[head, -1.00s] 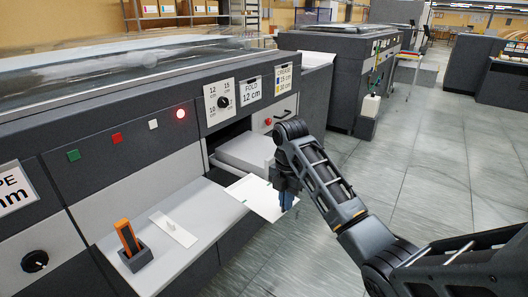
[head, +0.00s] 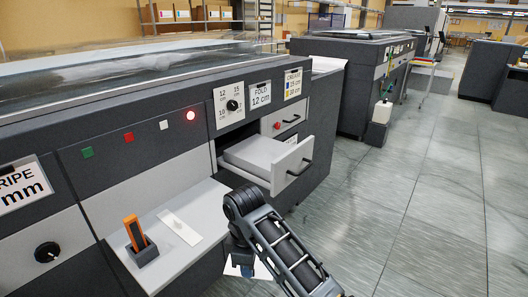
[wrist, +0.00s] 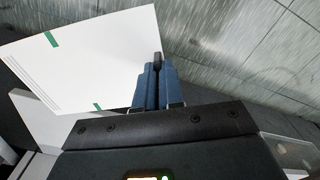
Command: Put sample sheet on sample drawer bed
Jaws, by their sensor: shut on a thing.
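The sample sheet is a white sheet with green marks and thin lines. In the wrist view the sheet (wrist: 95,65) is pinched at its edge between the blue fingers of my gripper (wrist: 157,62). In the head view only a small piece of the sheet (head: 232,270) shows, low beside my gripper (head: 245,262); my arm hides much of it. The sample drawer (head: 291,163) stands pulled out of the machine, with a pale flat bed (head: 255,150) inside. My gripper is in front of the drawer and lower in the picture, apart from it.
A grey shelf (head: 205,208) on the machine front carries an orange tool in a dark holder (head: 141,250) and a small white plate (head: 180,228). A dial (head: 232,105) and labels sit above the drawer. Open tiled floor (head: 375,200) lies to the right.

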